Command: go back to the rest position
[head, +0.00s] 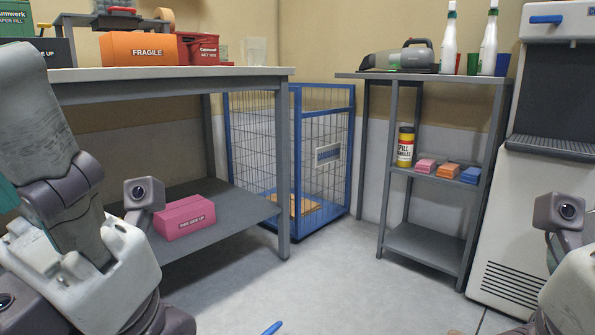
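The task names no object. My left arm fills the left edge and lower left of the head view, bent, in front of the workbench. Only a part of my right arm shows at the lower right edge. No fingers of either gripper can be made out, so whether they hold anything is hidden.
A workbench (180,73) bears an orange box (138,49) and a red box (200,50); a pink box (184,217) lies on its lower shelf. A blue wire cage (322,185) and grey rack (425,246) stand behind. A blue object (272,328) shows at the bottom. The middle floor is clear.

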